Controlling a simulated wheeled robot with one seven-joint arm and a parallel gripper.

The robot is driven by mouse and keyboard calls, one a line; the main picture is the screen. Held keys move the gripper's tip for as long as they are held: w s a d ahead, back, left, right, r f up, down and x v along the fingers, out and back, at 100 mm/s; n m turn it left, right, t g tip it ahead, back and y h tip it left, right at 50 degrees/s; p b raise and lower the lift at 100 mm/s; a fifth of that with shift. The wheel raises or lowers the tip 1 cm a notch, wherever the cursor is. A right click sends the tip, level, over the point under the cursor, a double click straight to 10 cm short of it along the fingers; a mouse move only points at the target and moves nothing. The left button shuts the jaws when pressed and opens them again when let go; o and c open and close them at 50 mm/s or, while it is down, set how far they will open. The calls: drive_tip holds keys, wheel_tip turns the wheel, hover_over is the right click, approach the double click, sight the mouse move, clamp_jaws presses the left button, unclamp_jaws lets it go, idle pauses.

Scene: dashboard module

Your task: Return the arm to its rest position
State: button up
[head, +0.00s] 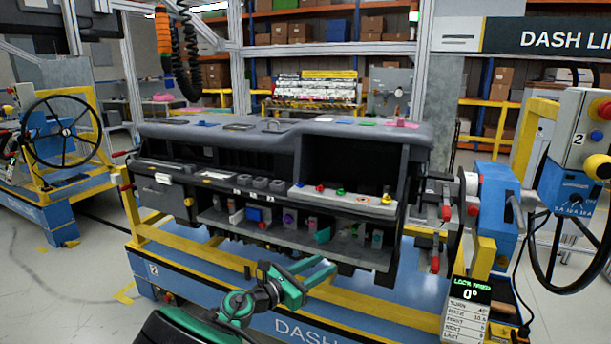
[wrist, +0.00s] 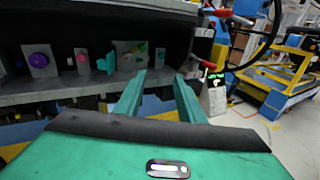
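My arm reaches up from the bottom of the head view, with green and black links. My gripper (head: 322,265) is in front of the lower shelf of the dashboard module (head: 290,135), at the yellow front rail. In the wrist view, my gripper (wrist: 160,76) has its two green fingers apart with nothing between them. It points toward the right part of the module's lower shelf (wrist: 70,92). I cannot tell how far the fingertips are from the shelf.
Small switches and knobs, one purple (wrist: 39,60), sit on the shelf. A yellow rail (head: 195,252) and blue base run below the module. A blue clamp unit (head: 492,205), a steering wheel and a small display (head: 470,291) stand at the right. Grey floor (head: 60,290) is clear at left.

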drive_tip(key=s+d+m+g+y, duration=0.1)
drive_tip(key=d+m+g, duration=0.75)
drive_tip(key=d, duration=1.15)
drive_tip(key=s+d+r+m+g+y, duration=0.35)
drive_tip(key=s+d+m, duration=0.5)
drive_tip(key=d, duration=0.45)
drive_tip(key=s+d+r+m+g+y, duration=0.1)
drive_tip(key=s+d+m+y, duration=0.25)
drive_tip(key=s, duration=0.35)
drive_tip(key=s+d+r+m+y, duration=0.2)
drive_tip(key=s+m, duration=0.2)
drive_tip(key=s, duration=0.4)
drive_tip(key=s+a+r+m+y, duration=0.1)
drive_tip(key=s+m, duration=0.2)
drive_tip(key=s, duration=0.4)
drive_tip(key=s+r+m+t+y, duration=0.1)
drive_tip(key=s+m, duration=0.3)
drive_tip(key=s, duration=0.4)
drive_tip(key=shift+a+r+y, duration=0.3)
drive_tip(key=shift+a+y, duration=0.1)
drive_tip(key=shift+y, duration=0.3)
drive_tip(key=shift+m, duration=0.25)
